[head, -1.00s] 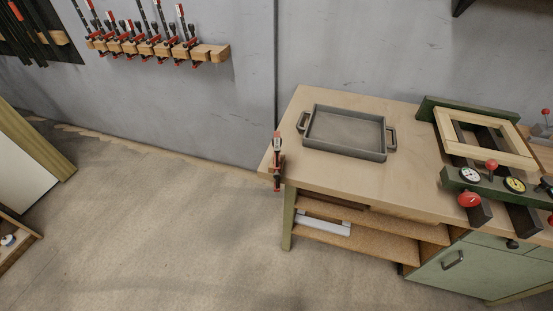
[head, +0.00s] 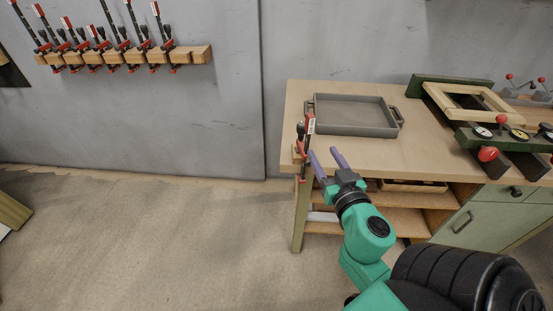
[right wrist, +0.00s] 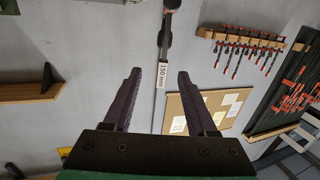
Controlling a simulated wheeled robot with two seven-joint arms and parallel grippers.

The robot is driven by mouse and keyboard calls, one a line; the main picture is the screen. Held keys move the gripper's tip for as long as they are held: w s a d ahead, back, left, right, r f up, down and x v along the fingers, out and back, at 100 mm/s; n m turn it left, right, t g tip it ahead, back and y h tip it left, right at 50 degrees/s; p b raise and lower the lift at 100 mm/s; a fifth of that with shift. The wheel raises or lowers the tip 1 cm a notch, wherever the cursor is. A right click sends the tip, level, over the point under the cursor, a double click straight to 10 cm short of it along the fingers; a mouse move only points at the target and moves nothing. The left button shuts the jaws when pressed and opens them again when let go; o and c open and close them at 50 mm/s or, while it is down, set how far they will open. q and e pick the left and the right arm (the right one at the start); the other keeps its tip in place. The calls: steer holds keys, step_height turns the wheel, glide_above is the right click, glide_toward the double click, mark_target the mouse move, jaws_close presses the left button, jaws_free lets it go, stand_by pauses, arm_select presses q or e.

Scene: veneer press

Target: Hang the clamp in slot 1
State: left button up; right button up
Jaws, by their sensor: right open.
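A red and black clamp (head: 304,145) hangs upright at the left edge of the workbench. My right gripper (head: 326,155) is open, just right of the clamp, with purple-grey fingers pointing toward it. In the right wrist view, the clamp's dark bar with a "150 mm" label (right wrist: 162,72) shows between and beyond the open fingers (right wrist: 158,78); I cannot tell whether they touch it. The wooden clamp rack (head: 200,53) is on the wall at upper left, holding several red and black clamps; its right end is bare. No slot numbers are legible. My left gripper is out of view.
A grey tray (head: 354,132) sits on the workbench (head: 400,155), right of the clamp. A wooden frame in a green press (head: 450,83) stands further right. Open floor lies left of the bench, below the rack. A pinboard (right wrist: 205,112) shows in the right wrist view.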

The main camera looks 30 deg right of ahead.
mark_target(313, 124)
steer(key=shift+t, duration=0.3)
steer(key=w+r+p, duration=0.1)
steer(key=w, duration=0.1)
steer(key=w+d+r+p, duration=0.1)
steer(key=w+p, duration=0.1)
steer(key=w+d+r+p, duration=0.1)
steer(key=w, duration=0.1)
steer(key=shift+w+r, duration=0.1)
steer(key=shift+r, duration=0.05)
steer(key=x, duration=0.2)
steer(key=p+x, duration=0.1)
steer(key=x, duration=0.2)
steer(key=f+x, duration=0.1)
steer(key=x, duration=0.2)
steer(key=shift+a+p, duration=0.2)
steer(key=shift+p, duration=0.1)
jaws_close()
steer(key=shift+r, duration=0.4)
stand_by(0.9)
